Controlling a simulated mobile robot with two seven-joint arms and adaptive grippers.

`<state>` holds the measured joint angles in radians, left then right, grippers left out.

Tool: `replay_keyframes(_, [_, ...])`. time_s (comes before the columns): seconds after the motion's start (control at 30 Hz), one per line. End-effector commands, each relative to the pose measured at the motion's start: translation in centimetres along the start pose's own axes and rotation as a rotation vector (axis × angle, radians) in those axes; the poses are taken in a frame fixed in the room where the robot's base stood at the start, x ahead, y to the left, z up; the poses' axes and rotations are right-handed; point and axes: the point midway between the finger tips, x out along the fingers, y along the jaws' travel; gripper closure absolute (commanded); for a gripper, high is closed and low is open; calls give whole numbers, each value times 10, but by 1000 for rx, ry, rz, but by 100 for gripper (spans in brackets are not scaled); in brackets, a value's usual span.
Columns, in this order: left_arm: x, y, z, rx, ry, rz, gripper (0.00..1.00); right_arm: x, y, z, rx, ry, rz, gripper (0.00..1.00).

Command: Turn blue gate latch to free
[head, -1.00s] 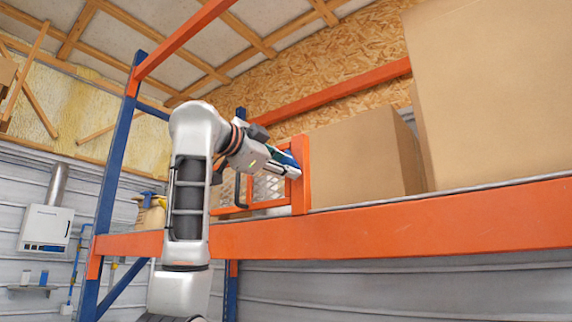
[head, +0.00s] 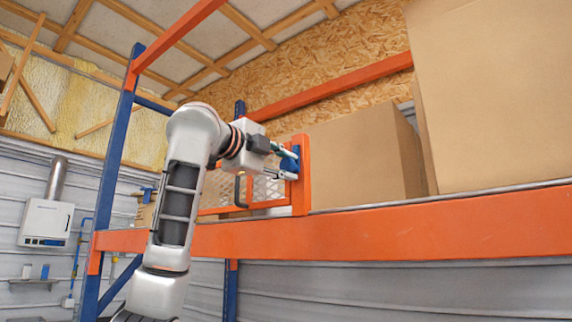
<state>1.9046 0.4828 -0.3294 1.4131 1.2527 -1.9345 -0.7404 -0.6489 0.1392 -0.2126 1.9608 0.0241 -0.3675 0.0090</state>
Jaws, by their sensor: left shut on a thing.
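The blue gate latch (head: 288,164) sits on the orange post (head: 301,175) at the right side of the mesh gate (head: 266,188). My left gripper (head: 290,163) is at the latch, with its fingers shut on it; one finger shows above and one below. The fingers partly hide the latch, so its exact angle is hard to tell. A dark curved handle (head: 238,192) shows on the gate left of the latch. My right gripper is not in view.
A large box (head: 360,160) stands on the shelf right of the post, and a bigger box (head: 495,90) stands nearer at the right. The orange shelf beam (head: 400,228) runs below the gate. A blue rack upright (head: 113,180) stands left of my arm.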

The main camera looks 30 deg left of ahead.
Motion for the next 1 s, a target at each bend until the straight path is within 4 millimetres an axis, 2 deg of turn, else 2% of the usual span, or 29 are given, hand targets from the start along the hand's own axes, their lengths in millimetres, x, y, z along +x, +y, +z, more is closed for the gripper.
replay_keyframes(0.37, [0, 1, -1, 7, 1, 2, 96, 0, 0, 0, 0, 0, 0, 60])
replay_keyframes(0.4, [0, 1, -1, 6, 1, 2, 67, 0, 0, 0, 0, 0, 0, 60])
replay_keyframes(0.43, [0, 1, -1, 6, 1, 2, 59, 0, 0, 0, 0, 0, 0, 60])
replay_keyframes(0.47, [0, 1, -1, 6, 1, 2, 58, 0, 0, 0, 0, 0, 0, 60])
replay_keyframes(0.83, [-2, 0, 0, 5, 0, 0, 58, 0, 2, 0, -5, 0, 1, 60])
replay_keyframes(1.0, [-22, -1, 1, 6, -1, -2, 58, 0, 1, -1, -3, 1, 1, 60])
